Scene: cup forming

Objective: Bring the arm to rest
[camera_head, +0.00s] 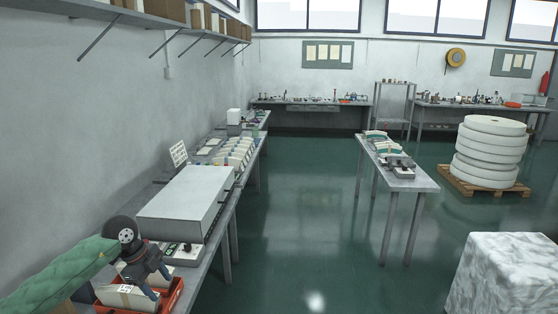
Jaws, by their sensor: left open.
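My left arm (60,275) in its green sleeve comes in from the lower left. My left gripper (158,284), dark with blue-tinted fingers, is open over a red tray (174,298) on the left workbench. Pale pieces (127,296) lie in the tray under and beside the fingers. I cannot tell whether the fingers touch them. Nothing shows held between the fingers. My right gripper is out of view.
A large white box-shaped machine (187,200) stands on the left bench just beyond the tray. A narrow table (412,182) stands mid-room. A marble-look block (505,275) is at the lower right. Stacked white discs (490,150) sit on a pallet. The green floor between is clear.

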